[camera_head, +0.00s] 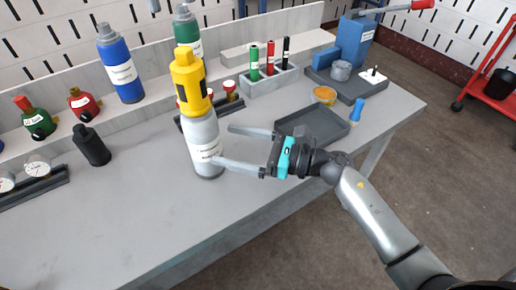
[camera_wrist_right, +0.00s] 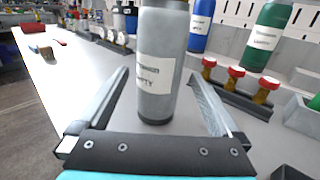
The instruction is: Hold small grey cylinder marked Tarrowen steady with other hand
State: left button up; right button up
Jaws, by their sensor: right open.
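The small grey cylinder (camera_head: 205,133) stands upright on the grey bench, with a white label and a dark base. A yellow device with a dark face (camera_head: 190,80) sits at its top. In the right wrist view the cylinder (camera_wrist_right: 177,28) stands upright between the lines of my fingers; its label's lower word reads EMPTY and its top is cut off. My right gripper (camera_head: 223,144) is open and empty, coming from the right at the cylinder's lower half. One fingertip overlaps the label's edge in the head view; contact cannot be told. My left gripper is not in view.
A blue cylinder (camera_head: 120,65) and a green cylinder (camera_head: 188,32) stand on the back ledge. A rack with red-capped valves (camera_head: 230,98) is just behind the grey cylinder. A dark tray (camera_head: 312,127) lies right. A black bottle (camera_head: 91,146) stands left. The front bench is clear.

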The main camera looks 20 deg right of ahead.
aim_at(203, 139)
jog(key=x, duration=0.7)
jog(key=shift+c, duration=0.4)
